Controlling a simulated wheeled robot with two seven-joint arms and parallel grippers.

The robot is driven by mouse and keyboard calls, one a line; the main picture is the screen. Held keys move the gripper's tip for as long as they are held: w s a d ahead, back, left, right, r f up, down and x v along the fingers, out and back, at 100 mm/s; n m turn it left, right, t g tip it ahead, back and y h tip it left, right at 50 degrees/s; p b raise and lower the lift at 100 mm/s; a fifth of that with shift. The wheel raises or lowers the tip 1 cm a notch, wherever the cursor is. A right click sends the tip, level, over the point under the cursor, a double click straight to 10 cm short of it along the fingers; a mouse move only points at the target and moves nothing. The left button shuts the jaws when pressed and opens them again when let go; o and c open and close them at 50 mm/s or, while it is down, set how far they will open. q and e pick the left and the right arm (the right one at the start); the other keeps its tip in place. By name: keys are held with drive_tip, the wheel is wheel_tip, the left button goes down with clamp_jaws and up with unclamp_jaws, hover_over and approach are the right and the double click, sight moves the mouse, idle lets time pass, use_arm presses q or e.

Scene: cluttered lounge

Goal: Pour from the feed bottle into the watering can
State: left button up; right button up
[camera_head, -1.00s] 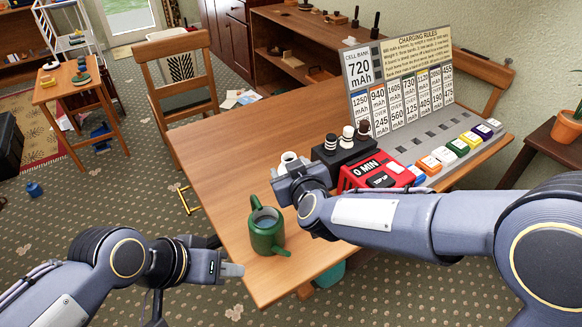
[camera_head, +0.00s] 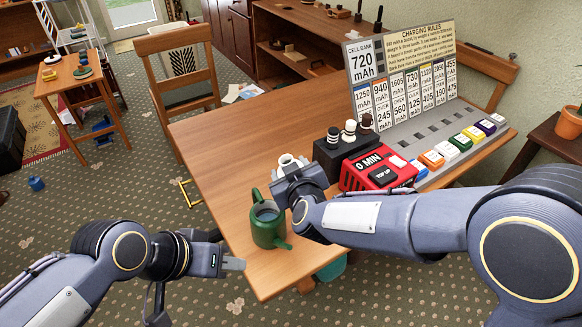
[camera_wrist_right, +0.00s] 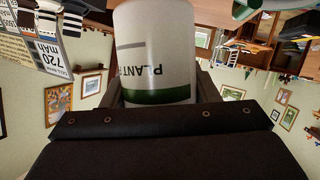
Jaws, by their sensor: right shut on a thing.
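The green watering can (camera_head: 268,228) stands upright near the table's front left corner, its open top facing up. My right gripper (camera_head: 292,172) is just behind and right of the can's top. It is shut on the white feed bottle (camera_head: 287,160), which mostly hides behind the gripper in the head view. In the right wrist view the bottle (camera_wrist_right: 158,50) shows a green band and the letters "PLANT" between the fingers. The bottle's mouth and any stream are not clear. My left gripper (camera_head: 236,264) is left of the can, off the table edge, with no object visible in it.
A red timer box (camera_head: 376,172) and a black stand (camera_head: 343,158) with several pegs are right of my right gripper. The charging board (camera_head: 405,80) stands behind them. The table's left rear (camera_head: 215,135) is clear. A wooden chair (camera_head: 180,80) stands behind it.

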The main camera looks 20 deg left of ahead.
drive_tip(key=shift+s+a+f+n+t, duration=0.15)
drive_tip(key=shift+a+f+n+t, duration=0.15)
drive_tip(key=shift+f, duration=0.3)
drive_tip(key=shift+s+a+f+n+t, duration=0.1)
drive_tip(key=shift+s+f+n+t, duration=0.1)
drive_tip(key=shift+f+n, duration=0.3)
drive_tip(key=shift+f+n+h, duration=0.4)
drive_tip(key=shift+f, duration=0.25)
drive_tip(key=shift+w+d+f+n+t, duration=0.2)
drive_tip(key=shift+f+n+t, duration=0.05)
drive_tip(key=shift+n+t, duration=0.3)
drive_tip(key=shift+w+d+r+n+t+h+p, duration=0.15)
drive_tip(key=shift+n+t+p, duration=0.15)
drive_tip(key=shift+n, duration=0.15)
drive_tip(key=shift+w+d+r+n+t+h+p, duration=0.15)
drive_tip(key=shift+n+t+p, duration=0.1)
drive_tip(key=shift+n, duration=0.15)
drive_tip(key=shift+r+n+t+p, duration=0.4)
drive_tip(key=shift+r+n+t, duration=0.3)
drive_tip(key=shift+n, duration=0.7)
drive_tip(key=shift+r+n+t, duration=0.3)
drive_tip(key=shift+r+n, duration=0.3)
drive_tip(key=shift+n, duration=0.4)
drive_tip(key=shift+s+a+r+n+t, duration=0.1)
drive_tip(key=shift+r+n+t, duration=0.4)
drive_tip(key=shift+n, duration=0.5)
